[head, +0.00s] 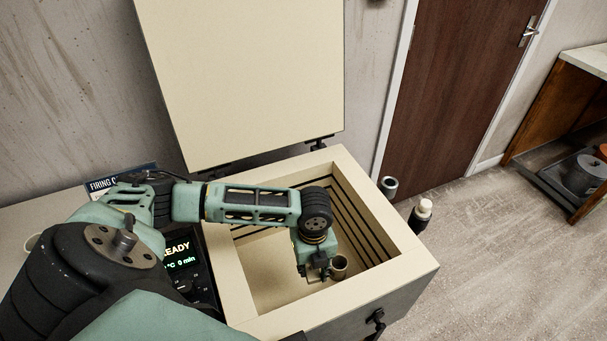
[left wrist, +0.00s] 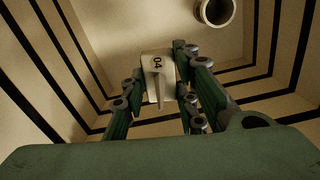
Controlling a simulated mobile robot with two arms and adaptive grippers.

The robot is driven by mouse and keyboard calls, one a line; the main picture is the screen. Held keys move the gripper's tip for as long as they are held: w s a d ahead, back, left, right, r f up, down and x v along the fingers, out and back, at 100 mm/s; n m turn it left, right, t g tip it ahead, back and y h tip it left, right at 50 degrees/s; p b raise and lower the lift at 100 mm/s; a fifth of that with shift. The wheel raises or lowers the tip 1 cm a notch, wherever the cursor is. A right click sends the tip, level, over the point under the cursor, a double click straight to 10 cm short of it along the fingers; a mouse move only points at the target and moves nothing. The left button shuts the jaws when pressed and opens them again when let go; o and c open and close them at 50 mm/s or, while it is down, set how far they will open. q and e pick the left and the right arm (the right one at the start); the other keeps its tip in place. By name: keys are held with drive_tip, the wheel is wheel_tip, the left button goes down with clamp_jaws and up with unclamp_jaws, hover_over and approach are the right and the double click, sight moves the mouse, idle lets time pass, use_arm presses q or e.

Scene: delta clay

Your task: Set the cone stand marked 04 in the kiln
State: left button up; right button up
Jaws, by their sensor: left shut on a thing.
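The kiln (head: 350,292) stands open, with its lid (head: 245,75) raised against the wall. My left gripper (head: 318,272) reaches down inside it. In the left wrist view the gripper (left wrist: 158,88) is shut on a pale cone stand (left wrist: 157,66) marked 04, held between the fingers above the kiln floor. I cannot tell whether the stand touches the floor. In the head view the stand is mostly hidden by the gripper. My right gripper is not in view.
A small round cup (head: 339,266) is in the kiln close to the gripper; it also shows in the left wrist view (left wrist: 216,12). Grooved walls surround the gripper. A controller display (head: 180,256) reads READY. A white-capped bottle (head: 421,215) is beyond the kiln's right side.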

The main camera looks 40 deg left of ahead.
sight(290, 298)
use_arm(q)
drive_tip(key=s+a+f+m, duration=0.1)
drive_tip(key=f+m, duration=0.1)
drive_tip(key=f, duration=0.3)
drive_tip(key=s+a+f+m, duration=0.1)
drive_tip(key=a+f+m, duration=0.1)
drive_tip(key=f, duration=0.4)
drive_tip(key=s+a+f+m+b, duration=0.1)
drive_tip(key=a+f+m, duration=0.1)
drive_tip(key=f, duration=0.4)
drive_tip(key=shift+s+f+m, duration=0.25)
drive_tip(key=shift+m, duration=0.35)
drive_tip(key=o, duration=0.7)
drive_tip(key=shift+f, duration=0.15)
drive_tip(key=o, duration=0.5)
drive_tip(key=shift+c, duration=0.2)
wheel_tip(290, 298, up, 12)
drive_tip(key=p, duration=0.1)
drive_tip(key=shift+r, duration=0.2)
